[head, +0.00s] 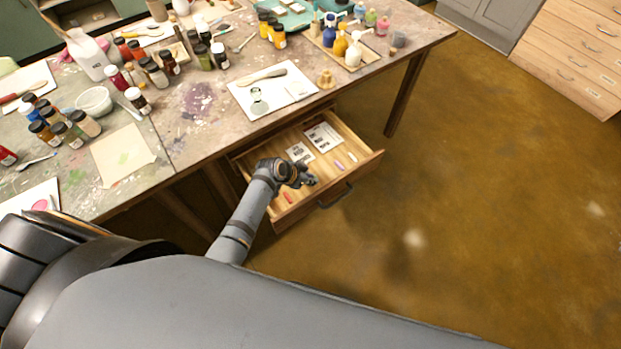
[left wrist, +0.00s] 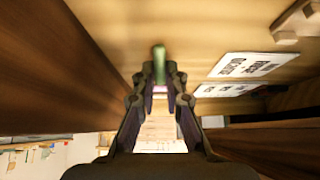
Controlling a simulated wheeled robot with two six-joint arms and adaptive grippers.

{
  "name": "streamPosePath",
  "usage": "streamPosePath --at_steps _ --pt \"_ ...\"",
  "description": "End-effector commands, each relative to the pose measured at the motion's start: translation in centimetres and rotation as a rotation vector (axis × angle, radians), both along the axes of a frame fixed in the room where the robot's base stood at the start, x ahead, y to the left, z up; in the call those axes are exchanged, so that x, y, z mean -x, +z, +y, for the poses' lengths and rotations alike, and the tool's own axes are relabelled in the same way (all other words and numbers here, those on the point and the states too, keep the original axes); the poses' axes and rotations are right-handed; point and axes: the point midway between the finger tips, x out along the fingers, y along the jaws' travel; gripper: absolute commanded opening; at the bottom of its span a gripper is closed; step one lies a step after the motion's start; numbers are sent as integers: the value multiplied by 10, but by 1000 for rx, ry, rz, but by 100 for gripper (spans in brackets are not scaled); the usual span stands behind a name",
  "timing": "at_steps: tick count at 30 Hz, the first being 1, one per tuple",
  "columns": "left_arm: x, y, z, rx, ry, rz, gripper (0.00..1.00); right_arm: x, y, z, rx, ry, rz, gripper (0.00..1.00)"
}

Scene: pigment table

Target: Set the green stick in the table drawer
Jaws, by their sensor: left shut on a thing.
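The table drawer (head: 365,172) is pulled open below the table's front edge. My left gripper (head: 308,180) is inside the drawer's outline in the head view, over its left front part. In the left wrist view the fingertips (left wrist: 160,84) are closed on a green stick (left wrist: 159,62), which sticks out past them close to a wooden surface. I cannot tell whether the stick touches the drawer floor. In the head view the gripper hides the stick. My right gripper is not in view.
In the drawer lie a red stick (head: 288,197), a purple stick (head: 339,165) and printed cards (head: 323,137). The drawer's right front floor is mostly clear. The table (head: 185,135) above holds many jars, papers and a white bottle (head: 88,55).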

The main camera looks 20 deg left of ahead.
Motion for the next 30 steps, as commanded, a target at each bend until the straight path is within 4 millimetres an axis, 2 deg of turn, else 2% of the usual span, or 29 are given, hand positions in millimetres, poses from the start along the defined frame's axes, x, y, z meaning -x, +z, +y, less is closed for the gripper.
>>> streamPosePath --at_steps 2,3,7,15,19,30 --pt "0 -4 0 -1 0 1 0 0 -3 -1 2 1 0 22" --pt "0 -2 0 -1 0 1 17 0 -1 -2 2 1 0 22" --pt "0 -2 0 -1 0 1 34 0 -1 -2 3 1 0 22" --pt "0 -2 0 -1 0 1 34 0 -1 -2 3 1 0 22" --pt "4 8 4 -1 1 0 34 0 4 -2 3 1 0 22" --pt "43 78 34 -3 -3 0 34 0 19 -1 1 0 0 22"
